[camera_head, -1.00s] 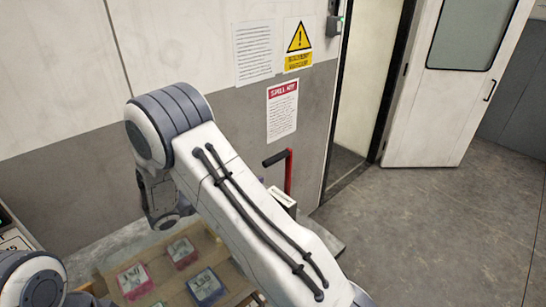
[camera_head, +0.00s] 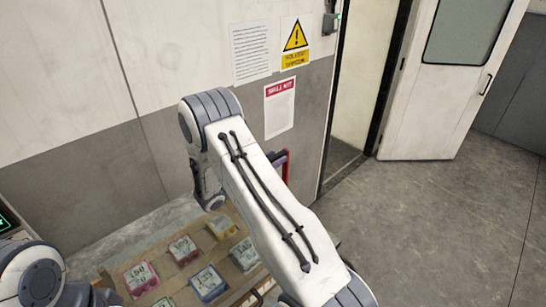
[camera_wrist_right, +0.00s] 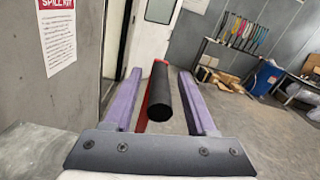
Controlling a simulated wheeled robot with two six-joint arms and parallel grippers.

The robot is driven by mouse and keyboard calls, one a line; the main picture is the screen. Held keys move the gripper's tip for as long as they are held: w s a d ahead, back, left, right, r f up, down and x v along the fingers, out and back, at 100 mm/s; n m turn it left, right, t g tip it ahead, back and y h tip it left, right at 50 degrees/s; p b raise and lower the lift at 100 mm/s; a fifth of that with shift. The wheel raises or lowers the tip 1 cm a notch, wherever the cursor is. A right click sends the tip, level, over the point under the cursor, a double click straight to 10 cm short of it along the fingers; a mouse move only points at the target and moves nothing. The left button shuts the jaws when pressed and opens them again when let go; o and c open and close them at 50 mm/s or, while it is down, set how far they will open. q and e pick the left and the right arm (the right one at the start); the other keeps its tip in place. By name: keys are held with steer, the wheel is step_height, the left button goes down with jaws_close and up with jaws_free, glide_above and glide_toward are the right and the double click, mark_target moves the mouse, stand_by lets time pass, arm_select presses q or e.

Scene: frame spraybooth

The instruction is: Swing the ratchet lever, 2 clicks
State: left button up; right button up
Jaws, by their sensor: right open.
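The ratchet lever is a red bar (camera_wrist_right: 143,113) with a black cylindrical grip (camera_wrist_right: 161,88), seen in the right wrist view. My right gripper (camera_wrist_right: 160,73) is open, with one purple finger on each side of the grip. The grip lies between the fingers, and a gap shows at its right; whether a finger touches it I cannot tell. In the head view the red bar (camera_head: 287,167) shows only partly behind my right arm, beside a purple finger. The lever's base is hidden. My left gripper is not visible.
A grey and white wall with notices (camera_head: 279,107) stands behind the lever. An open white door (camera_head: 440,100) and clear floor (camera_head: 430,220) lie to the right.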

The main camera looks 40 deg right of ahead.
jaws_close()
stand_by(1.4)
